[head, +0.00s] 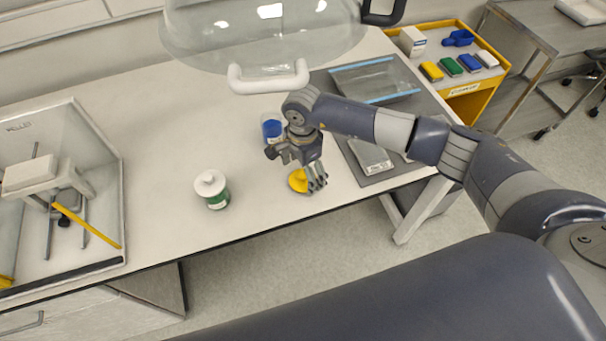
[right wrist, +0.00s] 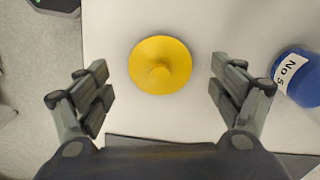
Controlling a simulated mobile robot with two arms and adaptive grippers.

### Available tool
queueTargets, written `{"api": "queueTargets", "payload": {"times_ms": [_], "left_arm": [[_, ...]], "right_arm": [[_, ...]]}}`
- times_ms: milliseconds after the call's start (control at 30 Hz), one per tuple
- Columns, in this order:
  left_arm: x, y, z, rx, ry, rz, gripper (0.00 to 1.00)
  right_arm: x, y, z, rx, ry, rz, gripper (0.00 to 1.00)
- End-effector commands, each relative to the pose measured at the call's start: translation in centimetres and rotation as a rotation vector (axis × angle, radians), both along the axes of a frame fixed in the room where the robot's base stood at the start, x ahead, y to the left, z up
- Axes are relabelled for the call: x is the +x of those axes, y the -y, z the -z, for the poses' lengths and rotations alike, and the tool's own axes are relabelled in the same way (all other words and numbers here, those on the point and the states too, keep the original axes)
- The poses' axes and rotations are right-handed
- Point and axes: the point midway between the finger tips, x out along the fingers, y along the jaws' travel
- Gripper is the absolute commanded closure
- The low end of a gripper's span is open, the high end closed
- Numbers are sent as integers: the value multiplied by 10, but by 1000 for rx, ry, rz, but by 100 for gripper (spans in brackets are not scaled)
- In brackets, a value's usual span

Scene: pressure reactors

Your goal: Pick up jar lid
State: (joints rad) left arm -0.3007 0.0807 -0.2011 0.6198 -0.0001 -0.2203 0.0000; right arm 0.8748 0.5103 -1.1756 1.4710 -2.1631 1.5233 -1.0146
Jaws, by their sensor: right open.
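The jar lid (right wrist: 160,65) is a round yellow disc with a small knob in its middle. It lies flat on the white table near the front edge. In the head view the lid (head: 298,181) is partly hidden by my right gripper (head: 302,178). In the right wrist view my right gripper (right wrist: 162,92) is open and empty, with a finger on each side of the lid and a gap to it. The fingertips sit slightly nearer the camera's lower side than the lid's centre. My left gripper is not in view.
A jar with a blue part (head: 272,128) stands just behind my right gripper. A white-capped green jar (head: 212,190) stands to the left. A clear dome (head: 262,35) with white handle hangs over the back.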

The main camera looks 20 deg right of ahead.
Motion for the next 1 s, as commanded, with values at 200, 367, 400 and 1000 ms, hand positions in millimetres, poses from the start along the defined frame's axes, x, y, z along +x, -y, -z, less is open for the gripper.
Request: {"api": "queueTargets", "payload": {"times_ms": [200, 367, 400, 1000], "left_arm": [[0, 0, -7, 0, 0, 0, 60], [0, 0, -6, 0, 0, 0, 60], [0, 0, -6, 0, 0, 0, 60], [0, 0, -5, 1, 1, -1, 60]], "right_arm": [[0, 0, 18, 1, 1, 0, 14], [0, 0, 18, 2, 2, 0, 14], [0, 0, 18, 1, 1, 0, 16], [0, 0, 17, 1, 1, 1, 53]]}}
